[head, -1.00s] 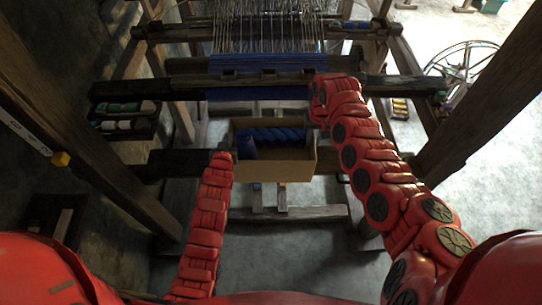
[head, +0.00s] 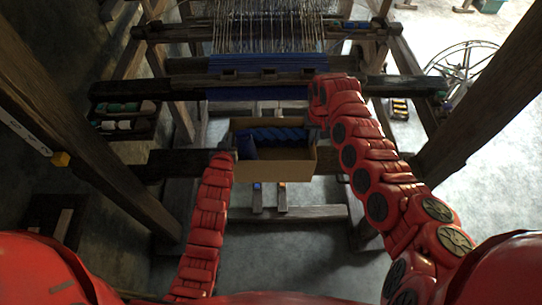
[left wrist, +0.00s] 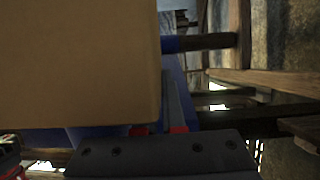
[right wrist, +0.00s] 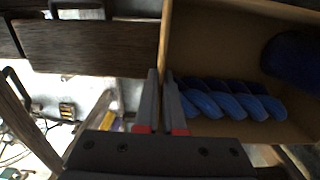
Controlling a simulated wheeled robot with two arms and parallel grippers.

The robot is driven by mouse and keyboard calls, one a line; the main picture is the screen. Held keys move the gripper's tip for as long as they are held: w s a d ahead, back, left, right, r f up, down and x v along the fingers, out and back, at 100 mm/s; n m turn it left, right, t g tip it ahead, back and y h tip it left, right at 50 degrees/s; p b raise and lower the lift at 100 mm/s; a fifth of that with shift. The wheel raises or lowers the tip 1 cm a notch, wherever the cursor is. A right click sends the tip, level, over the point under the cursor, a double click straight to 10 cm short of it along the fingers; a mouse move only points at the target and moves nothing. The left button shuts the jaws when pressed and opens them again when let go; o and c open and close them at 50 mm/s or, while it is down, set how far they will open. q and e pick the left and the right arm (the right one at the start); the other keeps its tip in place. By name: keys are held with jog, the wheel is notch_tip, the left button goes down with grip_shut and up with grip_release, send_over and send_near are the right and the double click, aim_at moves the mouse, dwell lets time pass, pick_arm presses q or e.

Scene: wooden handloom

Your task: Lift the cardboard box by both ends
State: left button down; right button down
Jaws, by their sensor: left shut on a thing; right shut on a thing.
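The open-topped cardboard box (head: 274,168) is in the middle of the head view, between my two grippers, and looks roughly level. My left gripper (head: 233,154) is shut on its left end wall; in the left wrist view the box (left wrist: 75,60) fills the upper left and hides one finger. My right gripper (head: 318,131) is shut on the right end wall; in the right wrist view its fingers (right wrist: 160,78) pinch the wall's edge. Blue twisted yarn (right wrist: 232,98) and a darker blue roll (right wrist: 292,62) lie inside the box.
The loom's front beam (head: 270,79) and blue cloth (head: 262,94) are just behind the box. A dark lower beam (head: 185,163) runs close behind it, with treadles (head: 282,200) below. Thick wooden posts (head: 480,95) flank both arms. A spinning wheel (head: 465,65) stands at right.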

pick_arm(q)
jog(key=shift+r, duration=0.1)
dwell(0.7)
